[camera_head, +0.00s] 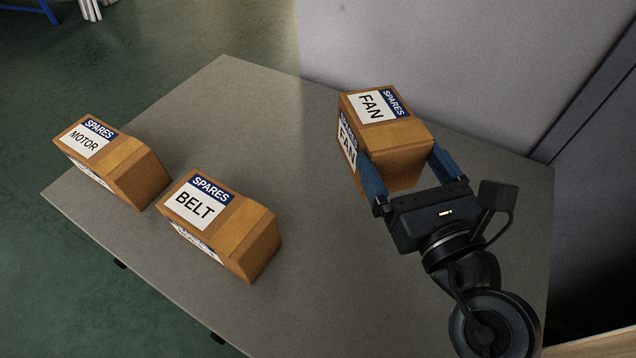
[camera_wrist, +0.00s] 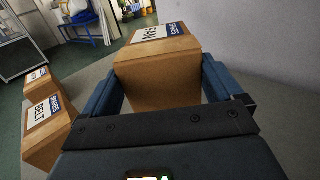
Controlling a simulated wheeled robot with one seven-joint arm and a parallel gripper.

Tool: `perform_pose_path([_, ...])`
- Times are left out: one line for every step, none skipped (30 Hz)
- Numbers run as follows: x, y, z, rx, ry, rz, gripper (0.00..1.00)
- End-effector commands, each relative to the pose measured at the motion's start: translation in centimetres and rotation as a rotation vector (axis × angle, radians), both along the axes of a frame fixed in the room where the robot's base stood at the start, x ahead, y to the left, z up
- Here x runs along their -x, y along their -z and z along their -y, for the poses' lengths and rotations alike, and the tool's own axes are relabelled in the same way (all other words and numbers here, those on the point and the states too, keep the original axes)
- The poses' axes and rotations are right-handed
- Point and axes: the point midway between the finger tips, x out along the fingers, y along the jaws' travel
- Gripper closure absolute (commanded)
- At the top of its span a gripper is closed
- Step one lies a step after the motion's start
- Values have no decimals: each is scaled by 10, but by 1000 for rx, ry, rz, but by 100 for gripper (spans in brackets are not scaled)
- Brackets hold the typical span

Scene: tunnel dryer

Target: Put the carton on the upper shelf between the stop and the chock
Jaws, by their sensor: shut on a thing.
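A brown carton labelled SPARES FAN (camera_head: 405,150) is between the blue fingers of my gripper (camera_head: 406,178), at the back right of the grey table in the head view. My gripper is shut on this carton, one finger on each side. In the wrist view the FAN carton (camera_wrist: 158,80) fills the space between the fingers of my gripper (camera_wrist: 160,95), its label facing up. Whether the carton touches the table or is lifted is hard to tell. No shelf, stop or chock can be made out in either view.
A carton labelled MOTOR (camera_head: 125,170) and one labelled BELT (camera_head: 235,235) stand on the left of the grey table (camera_head: 225,100). A pale wall (camera_head: 450,60) rises behind the table. The table's back left is clear.

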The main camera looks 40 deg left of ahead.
Motion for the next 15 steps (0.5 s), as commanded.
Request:
perform_pose_path([6,4,-10,-2,-6,0,69])
perform_pose_path([8,7,-15,-2,-6,0,69])
perform_pose_path([12,12,-23,-2,-6,0,69])
perform_pose_path([14,16,-28,-2,-6,0,69])
perform_pose_path([17,19,-33,-2,-7,1,69])
perform_pose_path([20,23,-40,-2,-5,0,69])
perform_pose_path([22,27,-45,-2,-5,1,69])
perform_pose_path([25,30,-50,-3,-5,2,69])
perform_pose_path([28,35,-57,-3,-5,1,69])
perform_pose_path([30,38,-61,-2,-4,0,69])
perform_pose_path([33,41,-66,-3,-3,1,69])
perform_pose_path([36,45,-72,-3,-4,1,69])
perform_pose_path([37,47,-75,-3,-3,2,69])
perform_pose_path([39,50,-79,-2,-3,2,69])
perform_pose_path([41,53,-83,-3,-2,2,69])
